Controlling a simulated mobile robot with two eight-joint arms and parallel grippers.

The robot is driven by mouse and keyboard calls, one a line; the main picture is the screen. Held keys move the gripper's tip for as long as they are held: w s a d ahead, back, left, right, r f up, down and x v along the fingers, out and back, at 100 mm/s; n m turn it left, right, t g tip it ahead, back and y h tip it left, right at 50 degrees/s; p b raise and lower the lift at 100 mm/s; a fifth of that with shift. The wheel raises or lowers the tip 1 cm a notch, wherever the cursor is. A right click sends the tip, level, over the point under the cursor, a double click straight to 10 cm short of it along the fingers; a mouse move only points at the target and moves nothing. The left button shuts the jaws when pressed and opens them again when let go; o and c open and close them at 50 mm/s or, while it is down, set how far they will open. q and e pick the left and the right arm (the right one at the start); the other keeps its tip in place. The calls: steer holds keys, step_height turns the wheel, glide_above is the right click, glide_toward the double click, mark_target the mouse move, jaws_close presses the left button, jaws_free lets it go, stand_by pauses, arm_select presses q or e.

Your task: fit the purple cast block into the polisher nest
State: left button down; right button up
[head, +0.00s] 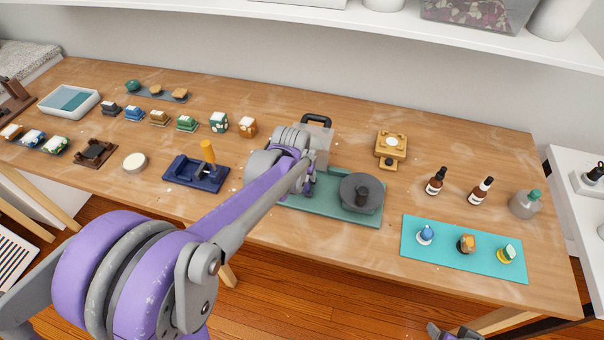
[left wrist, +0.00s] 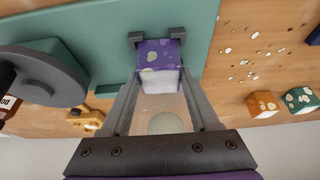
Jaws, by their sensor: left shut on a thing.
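The purple cast block (left wrist: 157,58), with pale spots and a whitish face, is held between the fingertips of my left gripper (left wrist: 157,40) in the left wrist view. Behind it lies the green base plate of the polisher (left wrist: 105,20); I cannot tell whether the block touches it. The polisher's dark round wheel (left wrist: 45,75) is to the left of the block in that view. In the head view the polisher (head: 345,212) stands mid-table, and my left arm hides the block and the nest. My right gripper (head: 455,332) is cut off at the bottom edge, clear of the table.
A turquoise mat (head: 465,268) with several small pieces lies right of the polisher. Two dropper bottles (head: 436,182) and a yellow device (head: 391,146) stand behind. A navy fixture with a yellow handle (head: 198,172) is to the left. Several coloured blocks (head: 186,124) line the back left.

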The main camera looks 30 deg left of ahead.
arm_select(q)
steer(key=shift+f, duration=0.2)
steer(key=shift+c, duration=0.6)
jaws_free()
steer(key=shift+r, duration=0.15)
steer(key=shift+r, duration=0.25)
steer(key=p+v, duration=0.1)
steer(key=v, duration=1)
steer(key=s+d+f+m, duration=0.1)
steer(key=s+d+f, duration=0.1)
steer(key=s, duration=0.4)
steer(key=s+d+f, duration=0.3)
steer(key=s+d, duration=0.1)
steer(key=s, duration=0.2)
steer(key=s+d+f+m+t+h, duration=0.1)
steer(key=s+d+f, duration=0.2)
steer(key=s, duration=0.3)
steer(key=shift+d+m, duration=0.2)
steer(key=shift+m, duration=0.1)
